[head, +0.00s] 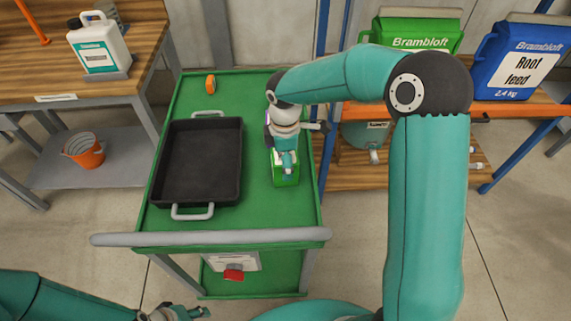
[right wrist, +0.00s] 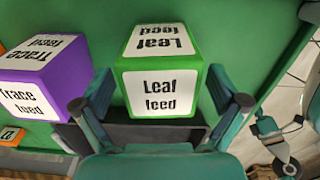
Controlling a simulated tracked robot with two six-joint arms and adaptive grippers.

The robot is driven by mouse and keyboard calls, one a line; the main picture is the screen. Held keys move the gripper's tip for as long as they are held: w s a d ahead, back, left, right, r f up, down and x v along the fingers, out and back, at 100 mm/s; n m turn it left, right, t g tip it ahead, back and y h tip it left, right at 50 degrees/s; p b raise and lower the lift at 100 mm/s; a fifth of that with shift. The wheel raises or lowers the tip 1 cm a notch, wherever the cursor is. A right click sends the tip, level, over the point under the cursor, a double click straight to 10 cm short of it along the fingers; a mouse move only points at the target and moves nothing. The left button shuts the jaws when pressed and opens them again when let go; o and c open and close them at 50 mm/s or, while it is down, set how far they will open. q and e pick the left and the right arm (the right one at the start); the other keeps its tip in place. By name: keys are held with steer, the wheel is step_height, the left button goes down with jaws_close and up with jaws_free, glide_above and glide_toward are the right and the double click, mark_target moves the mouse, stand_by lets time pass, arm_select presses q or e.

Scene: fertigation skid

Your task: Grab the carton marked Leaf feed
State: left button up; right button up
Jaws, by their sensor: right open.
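The Leaf feed carton (right wrist: 159,90) is a green box with white labels. It stands on the green cart top, and its green side shows below my right gripper in the head view (head: 286,180). My right gripper (right wrist: 161,98) is open, with one finger on each side of the carton's near part in the right wrist view; I cannot tell whether either finger touches it. In the head view the right gripper (head: 287,160) hides much of the carton. My left gripper (head: 186,313) is low at the bottom edge, away from the cart, and its opening is unclear.
A purple Trace feed carton (right wrist: 45,75) stands close to the left of the Leaf feed carton in the wrist view. A black tray (head: 200,192) fills the cart's left part. An orange object (head: 210,84) lies behind it. A grey handle (head: 212,238) runs along the cart's front.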

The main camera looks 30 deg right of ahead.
steer(key=shift+f, duration=0.55)
steer(key=c, duration=1.3)
steer(key=shift+c, duration=1.3)
steer(key=shift+r, duration=0.15)
